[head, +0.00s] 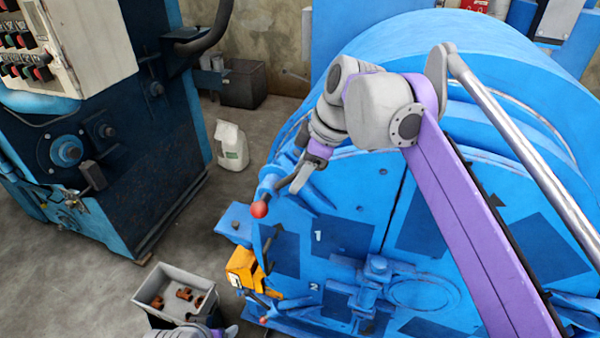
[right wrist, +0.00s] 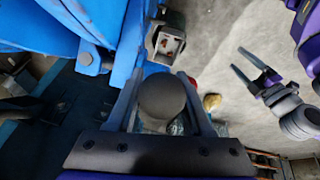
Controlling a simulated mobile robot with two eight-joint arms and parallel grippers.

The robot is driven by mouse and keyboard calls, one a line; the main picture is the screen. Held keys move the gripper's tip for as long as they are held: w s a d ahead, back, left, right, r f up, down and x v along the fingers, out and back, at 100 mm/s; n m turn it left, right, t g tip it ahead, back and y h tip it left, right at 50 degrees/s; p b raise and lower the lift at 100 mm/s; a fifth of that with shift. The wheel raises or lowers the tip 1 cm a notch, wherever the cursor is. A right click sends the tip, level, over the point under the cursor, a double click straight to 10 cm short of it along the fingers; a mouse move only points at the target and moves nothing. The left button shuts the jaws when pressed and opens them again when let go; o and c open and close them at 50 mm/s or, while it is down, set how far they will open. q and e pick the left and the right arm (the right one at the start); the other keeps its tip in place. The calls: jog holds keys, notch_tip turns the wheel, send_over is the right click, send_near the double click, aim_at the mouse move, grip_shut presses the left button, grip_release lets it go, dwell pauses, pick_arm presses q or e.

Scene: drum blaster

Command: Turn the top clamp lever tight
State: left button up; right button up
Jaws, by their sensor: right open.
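The top clamp lever (head: 270,189) is blue with a red ball knob (head: 259,210), at the upper left edge of the blue drum door. My right gripper (head: 285,186) is open beside the lever, just right of and above the red knob. I cannot tell if it touches the lever. In the right wrist view its two fingers (right wrist: 160,88) stand apart, with a dark round part between them that I cannot identify. My left gripper shows open in the right wrist view (right wrist: 240,62); only a cropped bit of it shows at the head view's bottom edge.
A lower lever with a red knob (head: 264,320) and an orange box (head: 240,268) are on the door's lower left. A grey bin (head: 152,291) with brown parts stands near the bottom.

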grip_shut()
dwell(1.3)
